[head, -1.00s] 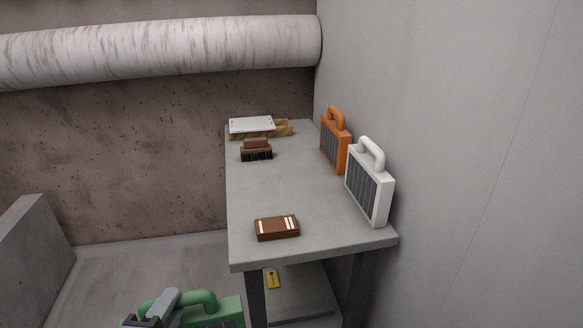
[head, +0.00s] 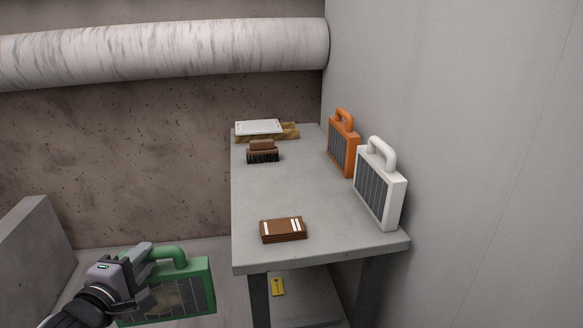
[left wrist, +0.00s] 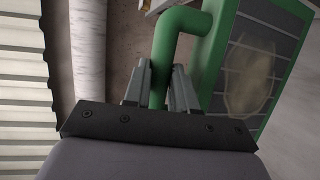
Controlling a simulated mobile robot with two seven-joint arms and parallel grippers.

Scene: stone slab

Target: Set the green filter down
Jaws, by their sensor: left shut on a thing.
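The green filter (head: 182,290) is a flat framed panel with a dark mesh and a thick tube handle. It hangs in the air at the lower left of the head view, left of the stone slab table (head: 245,212). My left gripper (head: 146,268) is shut on its handle. In the left wrist view the fingers (left wrist: 160,88) close around the green handle, and the filter's panel (left wrist: 250,75) shows a pale stain on its mesh. An orange filter (head: 342,145) and a white filter (head: 380,188) stand upright on the table along the wall. My right gripper is out of view.
A brown banded stack (head: 283,230) lies near the table's front edge. A brush (head: 262,152) and a white flat object (head: 258,127) on a wooden piece are farther back. The middle of the top is clear. A lower shelf holds a yellow tag (head: 278,287).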

